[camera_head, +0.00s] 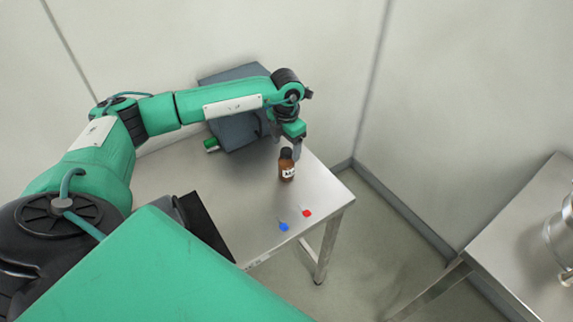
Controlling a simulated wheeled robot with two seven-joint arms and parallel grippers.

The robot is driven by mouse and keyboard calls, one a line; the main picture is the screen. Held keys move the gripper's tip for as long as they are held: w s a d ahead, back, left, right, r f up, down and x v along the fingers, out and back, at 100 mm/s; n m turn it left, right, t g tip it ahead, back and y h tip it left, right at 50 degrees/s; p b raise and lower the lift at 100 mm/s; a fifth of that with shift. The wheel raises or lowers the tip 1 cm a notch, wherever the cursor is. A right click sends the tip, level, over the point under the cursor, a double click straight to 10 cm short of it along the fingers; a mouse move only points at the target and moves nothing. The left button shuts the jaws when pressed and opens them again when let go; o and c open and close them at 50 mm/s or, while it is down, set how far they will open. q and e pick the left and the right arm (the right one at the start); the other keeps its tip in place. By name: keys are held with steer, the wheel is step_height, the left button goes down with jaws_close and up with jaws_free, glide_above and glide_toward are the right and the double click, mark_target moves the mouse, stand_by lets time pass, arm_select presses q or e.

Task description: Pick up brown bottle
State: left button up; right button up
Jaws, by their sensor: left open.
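A small brown bottle (287,172) with a black cap and a white label stands upright on the metal table (250,205), near its right side. My left arm reaches over the table from the left. My left gripper (297,152) points down right at the bottle's cap, beside or just behind it. It is open, though its fingers are small here, and I cannot tell whether they touch the bottle. My right gripper is not in view.
A blue item (283,226) and a red item (307,213) lie near the table's front right edge. A dark grey box (240,130) stands at the back, with a small green object (210,145) beside it. Another metal table (530,235) is at the right.

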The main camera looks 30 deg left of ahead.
mark_target(286, 151)
arm_select(q)
step_height(286, 151, down, 2)
steer(key=shift+f, duration=0.1)
steer(key=shift+f+p, duration=0.45)
steer(key=shift+p, duration=0.05)
step_height(286, 151, down, 4)
steer(key=shift+w+r+p, duration=0.1)
steer(key=shift+r+p, duration=0.05)
steer(key=shift+p, duration=0.55)
steer(key=shift+f, duration=0.4)
steer(key=shift+c, duration=0.4)
steer(key=c, duration=1.1)
